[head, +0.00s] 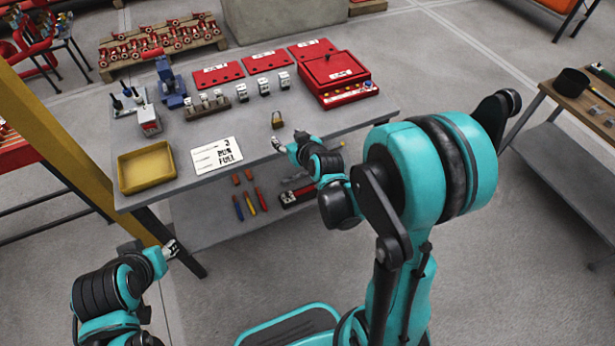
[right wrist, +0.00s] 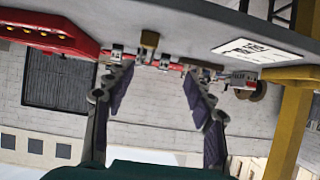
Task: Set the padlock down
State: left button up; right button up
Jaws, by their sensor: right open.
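The small brass padlock (head: 278,122) sits on the grey table top near its front edge. It also shows in the right wrist view (right wrist: 149,40), ahead of the fingertips and roughly between their lines. My right gripper (head: 288,141) is open and empty at the table's front edge, just in front of the padlock and apart from it. Both its spread fingers show in the right wrist view (right wrist: 158,78). My left gripper (head: 171,248) hangs below and in front of the table's left end, away from the padlock; its finger opening is too small to tell.
A white sign card (head: 217,155) and a yellow tray (head: 147,167) lie left of the padlock. Red panels (head: 218,74), a red box (head: 337,79) and small switch units (head: 264,87) stand behind it. A yellow post (head: 60,130) rises at the left. Bare table surrounds the padlock.

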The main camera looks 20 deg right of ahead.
jog(key=s+a+r+g, duration=0.1)
jog(key=s+r+g, duration=0.1)
jog(key=s, duration=1)
jog(key=s+a+r+g, duration=0.1)
jog(key=s+r+g, duration=0.2)
jog(key=s, duration=0.9)
jog(key=shift+a+r+m+h, duration=0.3)
jog(key=shift+a, duration=0.05)
jog(key=shift+w, duration=0.1)
